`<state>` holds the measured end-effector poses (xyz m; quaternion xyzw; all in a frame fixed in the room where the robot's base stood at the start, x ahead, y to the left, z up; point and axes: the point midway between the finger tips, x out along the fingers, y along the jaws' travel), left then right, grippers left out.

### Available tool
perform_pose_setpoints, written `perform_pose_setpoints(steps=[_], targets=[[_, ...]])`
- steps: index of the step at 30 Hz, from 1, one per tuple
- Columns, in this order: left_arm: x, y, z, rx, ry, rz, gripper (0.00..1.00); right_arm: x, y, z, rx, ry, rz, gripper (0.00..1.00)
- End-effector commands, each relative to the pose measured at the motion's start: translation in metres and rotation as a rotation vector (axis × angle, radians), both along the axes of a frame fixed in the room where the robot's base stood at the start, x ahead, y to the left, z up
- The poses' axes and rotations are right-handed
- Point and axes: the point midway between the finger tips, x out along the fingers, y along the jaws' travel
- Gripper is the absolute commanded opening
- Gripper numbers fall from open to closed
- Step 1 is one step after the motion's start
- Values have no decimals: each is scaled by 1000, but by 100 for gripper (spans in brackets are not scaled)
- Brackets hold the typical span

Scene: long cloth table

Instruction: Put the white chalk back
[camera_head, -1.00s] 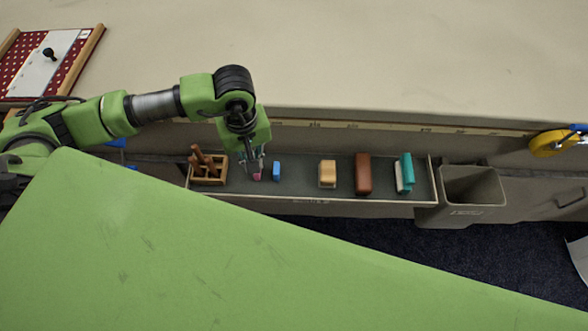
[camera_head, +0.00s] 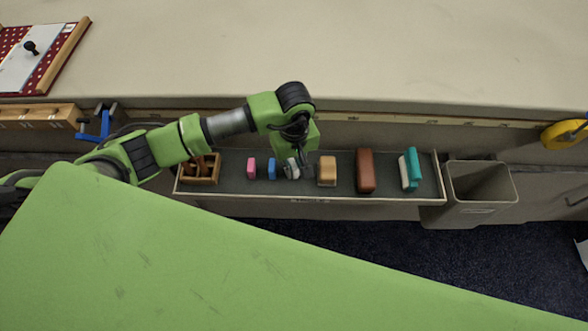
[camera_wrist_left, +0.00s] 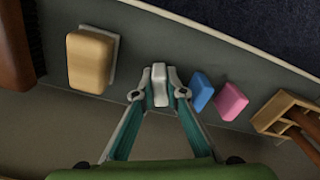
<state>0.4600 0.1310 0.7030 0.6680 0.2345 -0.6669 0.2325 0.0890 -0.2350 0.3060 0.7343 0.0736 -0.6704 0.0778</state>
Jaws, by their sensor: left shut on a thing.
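The white chalk (camera_wrist_left: 160,85) is a small pale block between my left fingertips in the left wrist view. My left gripper (camera_head: 292,168) is shut on it, low over the grey tray (camera_head: 229,184) in the head view. There the fingers largely cover the chalk. The gripper is between a blue block (camera_head: 272,169) on its left and a tan block (camera_head: 327,172) on its right. I cannot tell whether the chalk touches the tray floor. My right gripper is not in view.
A pink block (camera_head: 251,168) stands left of the blue one. A wooden holder (camera_head: 200,173) fills the tray's left end. A brown block (camera_head: 365,171) and a teal-and-white eraser (camera_head: 411,169) stand to the right. A grey bin (camera_head: 480,187) is beyond the tray.

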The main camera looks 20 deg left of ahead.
Motion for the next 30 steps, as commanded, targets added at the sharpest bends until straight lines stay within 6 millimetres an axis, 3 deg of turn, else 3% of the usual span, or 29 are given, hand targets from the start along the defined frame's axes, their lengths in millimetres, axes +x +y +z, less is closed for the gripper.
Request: perform_pose_setpoints(steps=[11,12,14,26,30], targets=[[1,0,-5,0,-3,-1,0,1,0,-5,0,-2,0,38],[1,0,-5,0,-3,0,14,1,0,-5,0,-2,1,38],[1,0,-4,-1,-2,0,29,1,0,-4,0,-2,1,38],[0,0,-1,-1,-1,0,29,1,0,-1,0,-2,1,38],[2,0,19,0,-5,-1,29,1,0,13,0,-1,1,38]])
